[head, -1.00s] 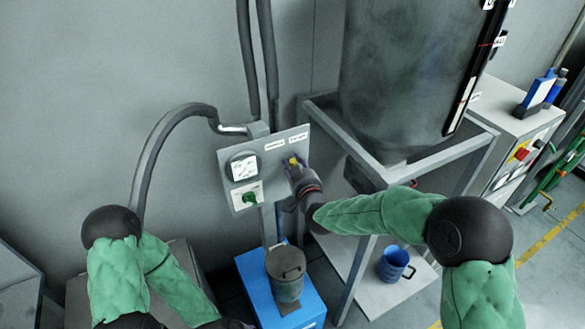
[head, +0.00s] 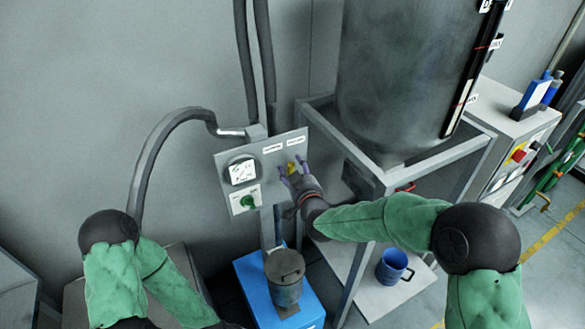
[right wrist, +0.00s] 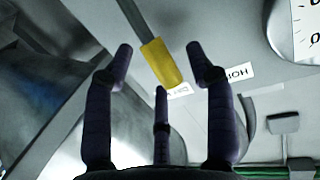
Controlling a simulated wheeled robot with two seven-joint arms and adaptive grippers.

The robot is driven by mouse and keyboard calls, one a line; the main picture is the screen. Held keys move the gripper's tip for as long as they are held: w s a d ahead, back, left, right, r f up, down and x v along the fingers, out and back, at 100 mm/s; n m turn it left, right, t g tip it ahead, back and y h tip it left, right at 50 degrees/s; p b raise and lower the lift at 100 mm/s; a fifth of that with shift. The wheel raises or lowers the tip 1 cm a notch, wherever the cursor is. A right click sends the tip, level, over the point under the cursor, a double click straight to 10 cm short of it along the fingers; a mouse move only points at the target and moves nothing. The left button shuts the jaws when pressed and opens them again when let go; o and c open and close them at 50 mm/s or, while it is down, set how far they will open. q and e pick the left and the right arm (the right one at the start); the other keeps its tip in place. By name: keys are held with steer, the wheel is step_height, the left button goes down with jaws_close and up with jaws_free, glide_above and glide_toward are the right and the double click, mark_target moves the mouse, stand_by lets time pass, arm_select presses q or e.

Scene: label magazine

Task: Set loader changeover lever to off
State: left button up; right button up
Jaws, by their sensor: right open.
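A yellow-handled lever (head: 292,168) sits on the right part of a grey panel (head: 254,216). In the right wrist view the yellow handle (right wrist: 163,62) hangs from a metal stem. My right gripper (head: 293,165) is at the lever, fingers spread. In the right wrist view my right gripper (right wrist: 159,75) has two fingertips apart on either side of the handle and a third below it. I see gaps beside the handle. The lever's pivot and marked positions are not clear. Only part of my left arm shows; its gripper is out of view.
The panel also carries a white gauge (head: 242,171), a green knob (head: 247,202) and small white labels (head: 296,141). A grey lidded can (head: 285,275) stands on a blue box (head: 250,290) below. A large drum (head: 405,80) in a frame and a blue mug (head: 392,266) are to the right.

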steer(key=v, duration=1)
steer(key=shift+s, duration=0.35)
steer(key=s+d+f+m+g+b, duration=0.1)
steer(key=s+f+g+b, duration=0.25)
steer(key=f, duration=1.15)
steer(key=s+d+f+m+g+b, duration=0.1)
steer(key=s+f+g+b, duration=0.3)
steer(key=f, duration=1.2)
steer(key=s+f+m+g+b, duration=0.2)
steer(key=s+f+g, duration=0.6)
steer(key=s+f, duration=1)
steer(key=shift+a+f+y+b, duration=0.2)
steer(key=shift+f+y+b, duration=0.1)
steer(key=shift+f, duration=0.65)
